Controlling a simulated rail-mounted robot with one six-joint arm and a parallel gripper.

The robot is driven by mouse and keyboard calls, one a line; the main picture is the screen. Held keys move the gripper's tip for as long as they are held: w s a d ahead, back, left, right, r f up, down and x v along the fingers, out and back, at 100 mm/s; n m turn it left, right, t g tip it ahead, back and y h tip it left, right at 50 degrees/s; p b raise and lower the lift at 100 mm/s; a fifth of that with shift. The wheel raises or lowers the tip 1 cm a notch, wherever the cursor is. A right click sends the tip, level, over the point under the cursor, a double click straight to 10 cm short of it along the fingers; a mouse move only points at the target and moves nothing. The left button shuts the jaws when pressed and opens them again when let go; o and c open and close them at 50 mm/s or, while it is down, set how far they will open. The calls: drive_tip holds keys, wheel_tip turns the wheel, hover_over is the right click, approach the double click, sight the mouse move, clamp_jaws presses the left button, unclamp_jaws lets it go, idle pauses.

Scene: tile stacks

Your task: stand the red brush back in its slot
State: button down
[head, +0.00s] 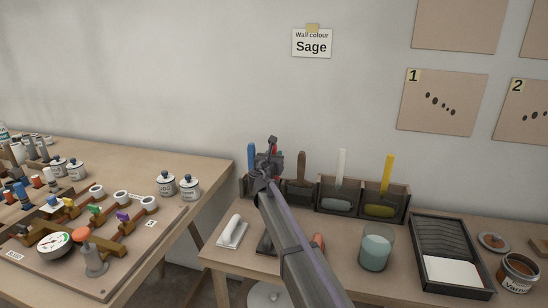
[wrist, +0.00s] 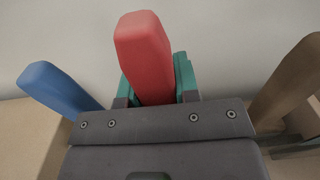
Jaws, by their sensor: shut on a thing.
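The red brush shows its red handle (wrist: 146,60) in the wrist view, standing up between the green-padded fingers of my gripper (wrist: 158,84), which is shut on it. The brush's lower end is hidden behind the gripper body. In the head view my gripper (head: 268,160) is over the left part of the row of slots (head: 365,217) at the wall, and my arm hides most of the brush. I cannot tell whether the brush is inside a slot. A blue handle (head: 251,157) stands to the left and a brown handle (head: 301,166) to the right.
White (head: 341,166) and yellow (head: 388,173) handles stand in slots further right. A glass of greenish liquid (head: 376,246), a black paint tray (head: 446,250) and a white-bladed tool (head: 232,232) are on the bench. The bare wall is close behind the slots.

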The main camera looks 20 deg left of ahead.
drive_tip(key=shift+f+b, duration=0.85)
drive_tip(key=shift+f, duration=0.05)
drive_tip(key=c, duration=0.8)
unclamp_jaws()
drive_tip(key=shift+r, duration=0.1)
drive_tip(key=shift+s, duration=0.1)
drive_tip(key=s, duration=0.7)
drive_tip(key=s+d, duration=0.1)
drive_tip(key=s, duration=0.2)
drive_tip(key=shift+s, duration=0.25)
